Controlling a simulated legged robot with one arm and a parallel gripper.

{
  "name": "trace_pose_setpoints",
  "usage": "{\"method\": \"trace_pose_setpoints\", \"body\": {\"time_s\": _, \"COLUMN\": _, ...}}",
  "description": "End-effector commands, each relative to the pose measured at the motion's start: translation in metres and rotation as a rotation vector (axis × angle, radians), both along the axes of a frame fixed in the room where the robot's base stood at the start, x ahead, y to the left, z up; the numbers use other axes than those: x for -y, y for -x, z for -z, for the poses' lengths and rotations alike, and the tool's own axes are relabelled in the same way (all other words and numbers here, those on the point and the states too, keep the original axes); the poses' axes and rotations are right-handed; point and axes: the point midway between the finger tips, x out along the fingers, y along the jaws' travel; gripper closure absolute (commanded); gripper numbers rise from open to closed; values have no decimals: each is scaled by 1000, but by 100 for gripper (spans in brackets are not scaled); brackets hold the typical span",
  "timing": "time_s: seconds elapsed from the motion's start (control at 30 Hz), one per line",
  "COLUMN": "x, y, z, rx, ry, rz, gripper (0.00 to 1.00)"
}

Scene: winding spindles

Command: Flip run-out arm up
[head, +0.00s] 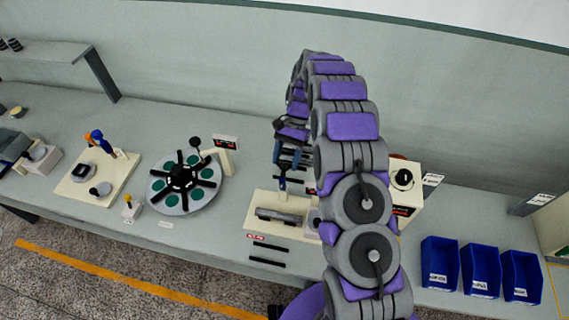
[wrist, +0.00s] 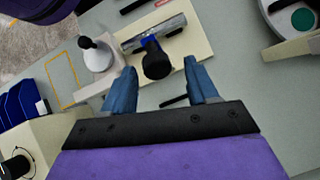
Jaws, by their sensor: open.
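A cream base plate (head: 258,226) stands on the bench, below my gripper (head: 287,158) in the head view. A grey cylinder (head: 280,215) lies across it. In the wrist view the plate (wrist: 196,42) carries the grey cylinder (wrist: 165,27) and a blue piece with a black round knob (wrist: 155,64). This knobbed piece may be the run-out arm; I cannot tell its exact tilt. My gripper (wrist: 161,84) is open, its two blue fingers apart. The knob shows between and beyond the fingertips, and nothing is clasped. My arm hides the plate's right part in the head view.
A round turntable with green pads (head: 163,199) stands to the left. A cream box with a black dial (head: 403,178) stands close to my arm on the right. Blue bins (head: 438,262) are at the right front. Dark bars (head: 268,262) lie in front of the plate.

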Motion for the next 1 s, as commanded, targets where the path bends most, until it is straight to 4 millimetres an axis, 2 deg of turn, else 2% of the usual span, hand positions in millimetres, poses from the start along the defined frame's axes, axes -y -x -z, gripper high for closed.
{"method": "trace_pose_setpoints", "body": {"time_s": 0.1, "x": 5, "y": -12, "z": -15, "rx": 6, "ry": 0, "rz": 1, "gripper": 42}}
{"method": "trace_pose_setpoints", "body": {"time_s": 0.5, "x": 20, "y": -38, "z": -60, "rx": 2, "ry": 3, "rz": 2, "gripper": 42}}
{"method": "trace_pose_setpoints", "body": {"time_s": 0.8, "x": 24, "y": -48, "z": -75, "rx": 2, "ry": 3, "rz": 2, "gripper": 42}}
{"method": "trace_pose_setpoints", "body": {"time_s": 1.0, "x": 25, "y": -50, "z": -77, "rx": 2, "ry": 2, "rz": 1, "gripper": 42}}
